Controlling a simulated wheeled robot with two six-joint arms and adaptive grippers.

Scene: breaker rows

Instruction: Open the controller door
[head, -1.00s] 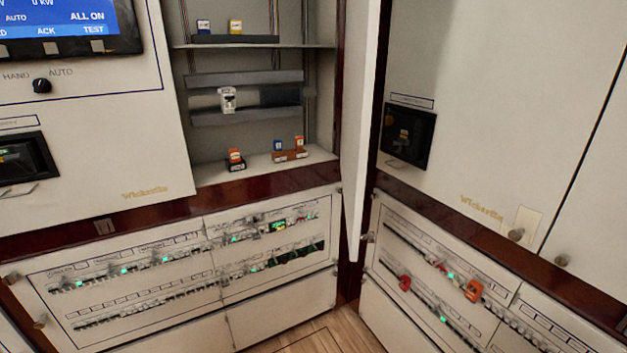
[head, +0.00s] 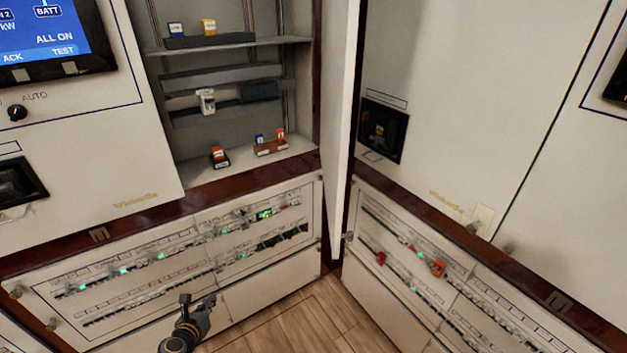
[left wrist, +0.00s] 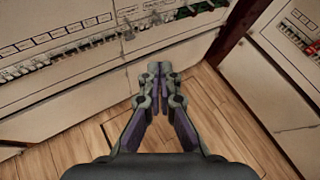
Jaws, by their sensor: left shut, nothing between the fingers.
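A tall pale door (head: 342,130) stands open in the head view, seen nearly edge-on beside an open compartment (head: 235,125) with shelves and small devices. No label marks it as the controller door. A display panel (head: 48,40) with a blue screen is at the upper left. My left gripper (head: 198,302) is low in front of the breaker rows, well below and left of the door. In the left wrist view its fingers (left wrist: 157,72) are together and empty, above the wooden floor. My right gripper is not in view.
Lower breaker panels stand on the left (head: 150,262) and right (head: 425,265), meeting at a corner. Red and orange pieces (head: 438,268) sit on the right rows. Dark wooden trim (head: 250,180) runs under the compartment. The wooden floor (head: 300,315) between the panels is clear.

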